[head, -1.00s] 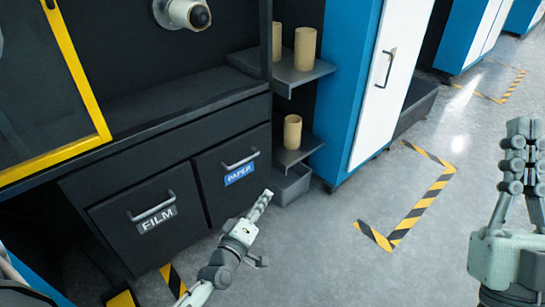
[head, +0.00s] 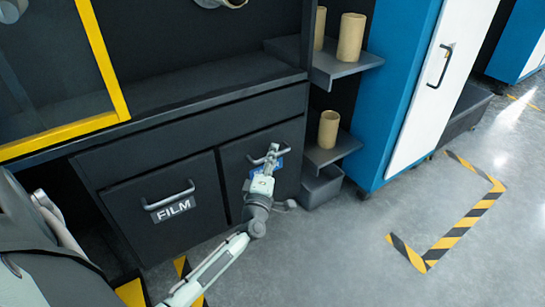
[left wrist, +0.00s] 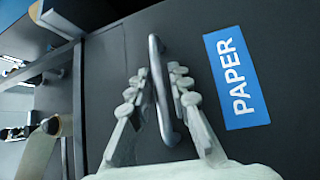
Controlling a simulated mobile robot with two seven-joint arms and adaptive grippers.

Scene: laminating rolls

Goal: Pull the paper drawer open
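The paper drawer (head: 233,168) is a dark front in the lower cabinet, right of the film drawer, and looks closed. Its blue PAPER label, mostly hidden by my gripper in the head view, shows fully in the left wrist view (left wrist: 237,78). The drawer's bar handle (left wrist: 157,70) runs between the fingers of my left gripper (left wrist: 160,88). One finger is on each side of the bar, with narrow gaps showing, so the gripper is open around it. In the head view my left gripper (head: 267,162) is at the handle. My right gripper is out of view.
The film drawer (head: 125,222) with its own handle is at the left. Shelves with several tan rolls (head: 328,129) and a grey bin (head: 320,186) stand right of the paper drawer. A blue and white cabinet (head: 395,100) is beyond. The floor in front (head: 340,260) is clear.

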